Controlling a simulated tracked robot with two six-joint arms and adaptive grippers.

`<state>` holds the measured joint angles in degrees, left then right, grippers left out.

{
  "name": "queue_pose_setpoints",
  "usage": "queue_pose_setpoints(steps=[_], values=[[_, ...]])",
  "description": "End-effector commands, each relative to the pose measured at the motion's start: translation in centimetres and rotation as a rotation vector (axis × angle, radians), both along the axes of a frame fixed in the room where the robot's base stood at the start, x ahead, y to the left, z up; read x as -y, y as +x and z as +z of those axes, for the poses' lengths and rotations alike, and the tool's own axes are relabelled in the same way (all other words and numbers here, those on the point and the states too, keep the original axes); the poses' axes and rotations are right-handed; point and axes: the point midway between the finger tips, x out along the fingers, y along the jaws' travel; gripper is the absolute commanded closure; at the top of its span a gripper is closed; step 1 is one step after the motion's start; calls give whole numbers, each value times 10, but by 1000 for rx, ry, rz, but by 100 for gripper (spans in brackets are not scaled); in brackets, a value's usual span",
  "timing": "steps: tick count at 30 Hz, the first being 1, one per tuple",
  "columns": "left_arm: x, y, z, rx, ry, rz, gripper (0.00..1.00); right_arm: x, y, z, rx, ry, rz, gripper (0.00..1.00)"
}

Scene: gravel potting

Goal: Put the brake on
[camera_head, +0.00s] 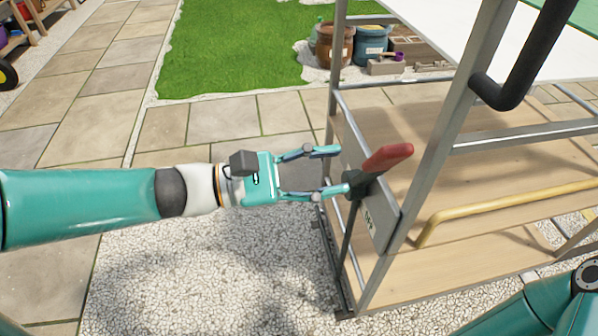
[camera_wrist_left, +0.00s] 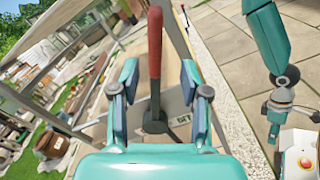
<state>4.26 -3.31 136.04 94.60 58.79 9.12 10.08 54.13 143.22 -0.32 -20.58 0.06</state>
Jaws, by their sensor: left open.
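The brake lever has a red handle (camera_head: 387,158) on a dark stem, at the near left corner of a metal-framed cart (camera_head: 440,135). Its pivot sits by a grey plate (camera_head: 384,222) with dark lettering. My left gripper (camera_head: 340,169) is open, pointing right at the lever, with its fingertips just left of the handle. In the left wrist view, the red handle (camera_wrist_left: 155,45) stands upright in line with the gap between the open fingers (camera_wrist_left: 160,85). I cannot tell whether a finger touches the stem.
Pots (camera_head: 370,45) stand behind on gravel. My right arm (camera_head: 525,308) is at the lower right. Gravel (camera_head: 220,270) lies open below my left arm.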

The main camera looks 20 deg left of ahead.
Motion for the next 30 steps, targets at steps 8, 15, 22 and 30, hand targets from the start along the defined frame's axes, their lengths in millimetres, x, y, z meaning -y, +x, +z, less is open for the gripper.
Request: queue_pose_setpoints(steps=[8, 15, 22, 30], values=[[-35, -20, -1, -1, 1, 2, 54, 0, 0, 0, 0, 0, 0, 54], [-40, -24, -1, -2, 1, -3, 54, 0, 0, 0, 0, 0, 0, 54], [-39, -23, -1, -2, 1, -3, 54, 0, 0, -1, 0, 0, 0, 54], [-37, -22, -13, -23, 27, -10, 54, 0, 0, -1, 0, 0, 0, 54]])
